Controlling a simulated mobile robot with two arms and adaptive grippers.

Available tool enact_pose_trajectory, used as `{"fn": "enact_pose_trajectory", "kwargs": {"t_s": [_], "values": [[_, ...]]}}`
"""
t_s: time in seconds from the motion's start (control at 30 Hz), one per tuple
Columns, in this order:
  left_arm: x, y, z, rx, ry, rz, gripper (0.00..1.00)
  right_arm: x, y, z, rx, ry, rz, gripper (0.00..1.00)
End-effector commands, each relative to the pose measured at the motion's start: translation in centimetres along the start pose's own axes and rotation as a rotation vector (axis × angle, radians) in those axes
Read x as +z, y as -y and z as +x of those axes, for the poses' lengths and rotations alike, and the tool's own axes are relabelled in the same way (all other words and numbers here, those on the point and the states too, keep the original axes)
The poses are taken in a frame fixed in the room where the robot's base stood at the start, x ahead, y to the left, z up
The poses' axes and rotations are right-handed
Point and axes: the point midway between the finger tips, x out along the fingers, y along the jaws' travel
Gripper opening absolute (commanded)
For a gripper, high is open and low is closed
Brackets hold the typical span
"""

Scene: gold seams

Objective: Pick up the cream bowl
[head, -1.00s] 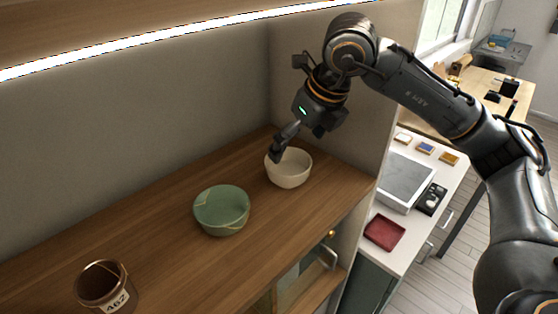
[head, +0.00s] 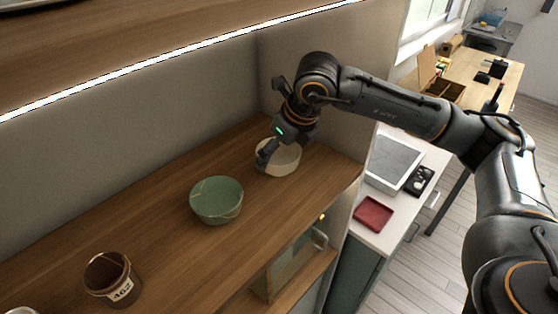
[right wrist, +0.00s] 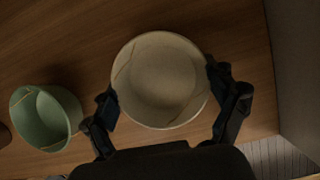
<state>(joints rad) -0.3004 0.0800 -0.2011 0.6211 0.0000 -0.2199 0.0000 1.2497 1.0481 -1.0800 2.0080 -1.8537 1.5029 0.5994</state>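The cream bowl (head: 284,160) stands upright on the wooden shelf, near its right end. It has thin gold seams, seen in the right wrist view (right wrist: 160,80). My right gripper (head: 268,150) reaches down over it, one finger at the bowl's left side in the head view. In the right wrist view my right gripper (right wrist: 160,92) has its fingers spread, one on each side of the bowl, very close to the rim. Firm contact cannot be made out. The far finger is hidden in the head view. My left gripper is not in view.
A green bowl (head: 216,201) with gold seams stands left of the cream bowl, with a gap between. A brown labelled cup (head: 112,279) stands nearer at the left. The shelf's side panel (head: 340,135) rises close on the right. A red tray (head: 373,213) lies on the counter beyond.

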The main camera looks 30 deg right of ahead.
Motion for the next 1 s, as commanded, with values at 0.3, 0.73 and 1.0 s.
{"fn": "enact_pose_trajectory", "kwargs": {"t_s": [0.3, 0.73, 1.0], "values": [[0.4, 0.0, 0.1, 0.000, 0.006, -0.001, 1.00, 0.0, 0.0, 0.0, 0.000, 0.000, 0.000, 0.47], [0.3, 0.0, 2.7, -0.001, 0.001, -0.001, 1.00, 1.1, -0.3, -3.1, 0.001, 0.007, 0.000, 0.47], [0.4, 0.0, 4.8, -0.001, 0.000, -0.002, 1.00, 1.3, -1.5, -6.7, 0.001, 0.002, -0.006, 0.47]]}}
